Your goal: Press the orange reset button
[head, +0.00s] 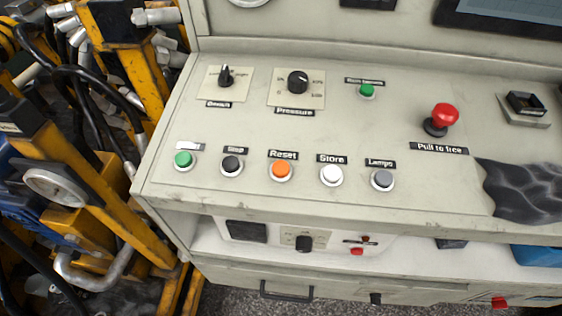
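The orange reset button (281,169) sits in a pale round collar on the sloping beige control panel (380,135), below a black label reading "Reset". It is in the middle of the front row of buttons. A black button (231,164) labelled "Stop" is to its left, and a white button (331,174) labelled "Store" is to its right. Nothing covers the orange button. My gripper does not show in the head view.
The row also holds a green button (184,159) and a grey button (382,179). A red mushroom knob (445,115) sticks up at right near a dark crumpled cloth-like thing (525,190). Black rotary knobs (297,82) stand behind. Yellow machinery (100,200) crowds the left.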

